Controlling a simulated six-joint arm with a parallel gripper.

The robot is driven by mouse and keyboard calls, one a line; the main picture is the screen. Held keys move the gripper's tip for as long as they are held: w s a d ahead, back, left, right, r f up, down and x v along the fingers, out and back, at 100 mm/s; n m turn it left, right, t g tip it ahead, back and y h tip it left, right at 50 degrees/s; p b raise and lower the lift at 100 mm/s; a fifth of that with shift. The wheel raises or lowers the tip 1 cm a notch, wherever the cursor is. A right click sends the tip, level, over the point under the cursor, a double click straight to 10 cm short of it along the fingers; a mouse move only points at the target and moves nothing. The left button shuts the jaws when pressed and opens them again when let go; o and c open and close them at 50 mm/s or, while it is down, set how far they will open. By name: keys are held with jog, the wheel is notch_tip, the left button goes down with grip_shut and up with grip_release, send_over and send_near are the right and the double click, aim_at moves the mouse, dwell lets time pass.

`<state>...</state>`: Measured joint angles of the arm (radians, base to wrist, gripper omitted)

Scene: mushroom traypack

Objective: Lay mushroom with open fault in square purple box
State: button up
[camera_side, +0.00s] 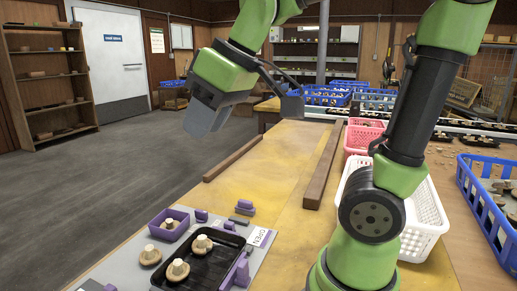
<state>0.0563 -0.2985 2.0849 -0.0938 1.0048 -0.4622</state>
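A square purple box (158,235) sits on a grey mat at the lower left, with a small pale mushroom (170,223) inside. A brown-capped mushroom with a pale stem upward (150,256) lies on the mat between the box and a black tray (220,263). Two similar mushrooms (201,243) (178,270) lie in the tray. A white card reading OPEN (259,238) stands at the tray's right. Which mushrooms have the open fault is too small to tell. My gripper (199,127) hangs high above the table's left side, away from the mushrooms; its finger gap is not clear.
Purple blocks (240,271) stand around the tray. Wooden rails (323,170) edge the clear middle of the yellow table.

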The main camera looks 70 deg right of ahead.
jog(key=s+a+f+m+t, duration=0.1)
jog(key=s+f+m, duration=0.2)
jog(key=s, duration=0.5)
jog(key=shift+s+a+m+y, duration=0.4)
jog(key=shift+m, duration=0.4)
